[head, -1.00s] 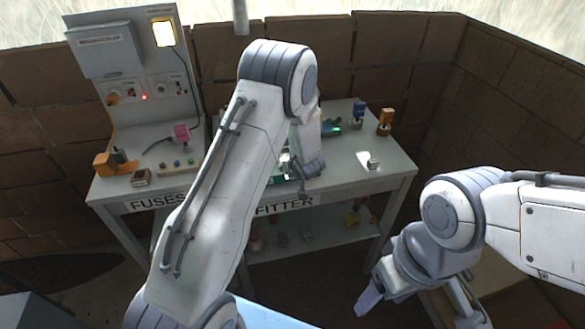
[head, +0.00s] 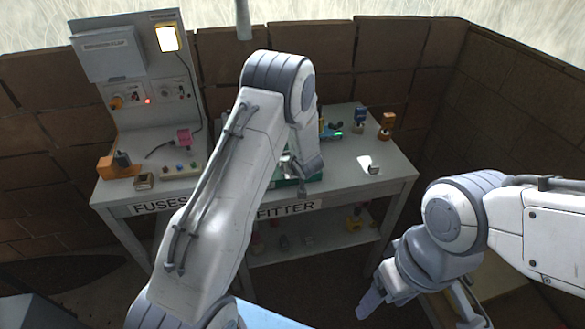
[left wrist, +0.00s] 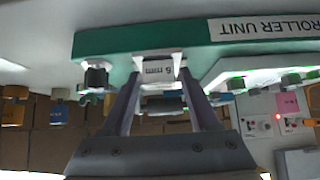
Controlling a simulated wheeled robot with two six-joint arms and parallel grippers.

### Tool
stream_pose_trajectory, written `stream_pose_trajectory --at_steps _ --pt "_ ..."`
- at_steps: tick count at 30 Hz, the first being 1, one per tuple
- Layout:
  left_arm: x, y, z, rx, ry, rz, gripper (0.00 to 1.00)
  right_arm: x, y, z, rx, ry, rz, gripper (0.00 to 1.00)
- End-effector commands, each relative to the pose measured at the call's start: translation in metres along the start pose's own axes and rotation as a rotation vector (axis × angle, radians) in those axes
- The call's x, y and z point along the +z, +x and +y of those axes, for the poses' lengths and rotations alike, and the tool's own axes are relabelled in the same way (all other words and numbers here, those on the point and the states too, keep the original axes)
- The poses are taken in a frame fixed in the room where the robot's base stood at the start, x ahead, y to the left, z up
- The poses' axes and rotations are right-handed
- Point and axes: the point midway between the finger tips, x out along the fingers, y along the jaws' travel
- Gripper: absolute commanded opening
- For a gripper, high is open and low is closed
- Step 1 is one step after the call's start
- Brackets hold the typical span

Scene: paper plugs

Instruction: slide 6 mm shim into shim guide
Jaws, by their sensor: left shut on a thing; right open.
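In the left wrist view my left gripper (left wrist: 159,76) is shut on a small white block marked 6, the 6 mm shim (left wrist: 158,66). The shim is at the edge of the green base (left wrist: 205,40) of the controller unit. Whether it is inside the shim guide or only in front of it I cannot tell. In the head view my left gripper (head: 292,172) is over the bench front, and its arm hides much of the unit; a strip of green (head: 288,183) shows below it. My right gripper (head: 415,302) is open and empty, low at the right, away from the bench.
The grey bench (head: 345,187) carries a fuse panel (head: 150,85) at the left. An orange block (head: 118,167) and a button box (head: 181,170) stand on it. Blue and orange parts (head: 386,125) are at the back right. A small metal piece (head: 374,169) lies near the right end.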

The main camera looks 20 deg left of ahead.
Motion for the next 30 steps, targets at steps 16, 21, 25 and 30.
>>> stream_pose_trajectory --at_steps 16,21,25,30 --pt "-0.009 0.008 -0.001 -0.001 0.0 0.0 0.03 0.0 -0.007 -0.001 0.0 0.0 0.0 0.69" --pt "-0.012 0.011 -0.001 -0.001 -0.001 0.001 0.03 -0.001 -0.009 -0.001 0.0 0.0 0.0 0.69" --pt "-0.011 0.011 0.0 -0.001 0.0 0.001 0.69 -0.001 -0.009 -0.001 0.0 0.0 0.0 0.69" --pt "-0.011 0.011 0.0 -0.001 0.0 0.001 0.96 -0.001 -0.009 -0.001 0.0 0.0 0.0 0.69"
